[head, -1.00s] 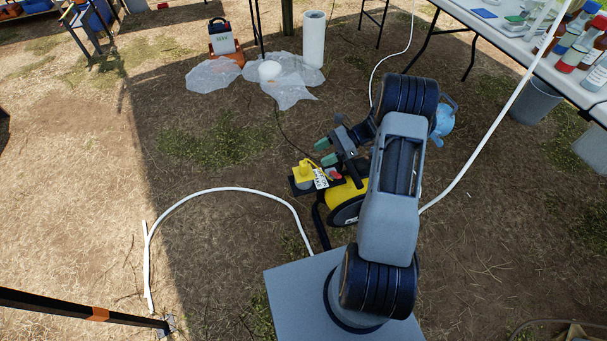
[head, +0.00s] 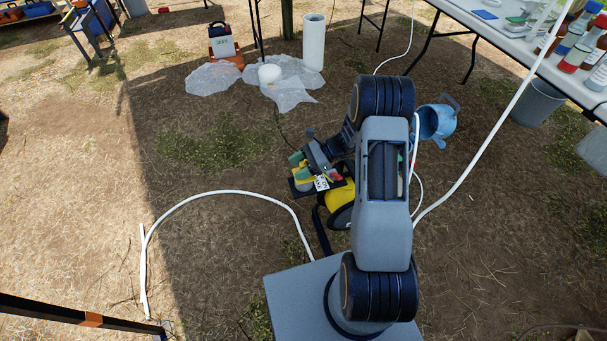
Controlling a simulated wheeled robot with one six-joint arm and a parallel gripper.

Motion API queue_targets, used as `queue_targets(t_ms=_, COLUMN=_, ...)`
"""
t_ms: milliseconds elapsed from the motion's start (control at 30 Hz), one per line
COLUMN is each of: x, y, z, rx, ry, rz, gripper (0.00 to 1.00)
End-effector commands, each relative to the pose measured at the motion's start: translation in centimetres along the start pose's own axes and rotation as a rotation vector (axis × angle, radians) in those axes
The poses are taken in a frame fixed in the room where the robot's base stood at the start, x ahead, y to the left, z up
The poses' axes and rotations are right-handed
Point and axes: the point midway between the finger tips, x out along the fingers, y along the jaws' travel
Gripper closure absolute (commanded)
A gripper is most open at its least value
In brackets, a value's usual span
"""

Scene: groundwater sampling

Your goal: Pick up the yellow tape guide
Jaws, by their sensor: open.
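The yellow tape guide (head: 301,176) sits on a small dark plate beside the yellow tape reel (head: 341,207), low on the ground in front of my base. My gripper (head: 307,165), with green fingertips, is open right at the guide and partly covers it from above. The fingers appear to lie on either side of the guide's upper part, but I cannot tell whether they touch it. A white label with dark markings (head: 321,183) shows beside the guide. My arm hides part of the reel.
A blue pitcher-like container (head: 437,122) is right of my arm. A white hose (head: 220,192) curves over the ground at left. A table (head: 480,30) with bottles stands at upper right. Ground at left is mostly clear.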

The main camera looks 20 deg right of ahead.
Motion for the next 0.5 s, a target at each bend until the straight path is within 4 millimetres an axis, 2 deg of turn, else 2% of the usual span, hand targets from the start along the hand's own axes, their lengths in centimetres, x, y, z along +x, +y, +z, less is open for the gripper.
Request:
queue_targets(t_ms=167, x=-0.03, y=-0.01, z=0.02, rx=0.000, ry=0.000, rz=0.000, gripper=0.44)
queue_targets(t_ms=500, x=-0.05, y=-0.02, z=0.01, rx=0.000, ry=0.000, rz=-0.001, gripper=0.76)
